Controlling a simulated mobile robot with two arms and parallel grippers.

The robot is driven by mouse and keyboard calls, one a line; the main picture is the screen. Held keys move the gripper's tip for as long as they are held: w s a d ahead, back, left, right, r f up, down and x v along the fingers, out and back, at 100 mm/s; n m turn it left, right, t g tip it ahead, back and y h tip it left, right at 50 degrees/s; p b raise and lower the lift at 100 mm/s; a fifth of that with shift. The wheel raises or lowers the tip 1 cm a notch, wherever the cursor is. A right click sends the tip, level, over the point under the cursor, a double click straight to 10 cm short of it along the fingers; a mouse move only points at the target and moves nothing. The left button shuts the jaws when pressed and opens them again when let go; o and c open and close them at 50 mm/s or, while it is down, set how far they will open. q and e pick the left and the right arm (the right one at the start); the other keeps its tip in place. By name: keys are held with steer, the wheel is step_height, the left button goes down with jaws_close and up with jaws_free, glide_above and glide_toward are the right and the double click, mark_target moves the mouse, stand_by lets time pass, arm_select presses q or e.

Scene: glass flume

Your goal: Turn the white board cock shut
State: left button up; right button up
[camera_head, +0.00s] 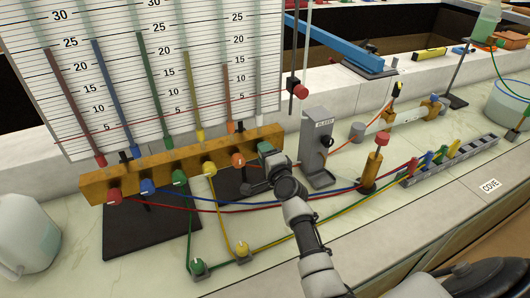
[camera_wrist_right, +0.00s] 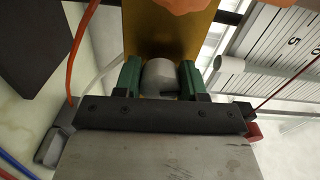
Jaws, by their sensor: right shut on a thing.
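The yellow-brown board block (camera_head: 140,176) carries a row of coloured cocks below the tubes of the manometer board (camera_head: 165,70). My right gripper (camera_head: 266,157) is at the block's right end, beside the orange cock (camera_head: 238,160), and covers the cock there in the head view. In the right wrist view the green-padded fingers of my right gripper (camera_wrist_right: 160,82) are shut on a pale grey-white cock (camera_wrist_right: 160,76), which sits against the block (camera_wrist_right: 168,35). The angle of its handle is hard to tell. My left gripper is not in view.
A white jug (camera_head: 28,240) stands at left.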

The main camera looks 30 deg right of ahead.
steer(key=shift+m, duration=1.6)
steer(key=o, duration=0.9)
steer(key=shift+s, duration=0.1)
steer(key=s, duration=1)
steer(key=shift+s+a, duration=0.3)
steer(key=shift+s+f, duration=0.1)
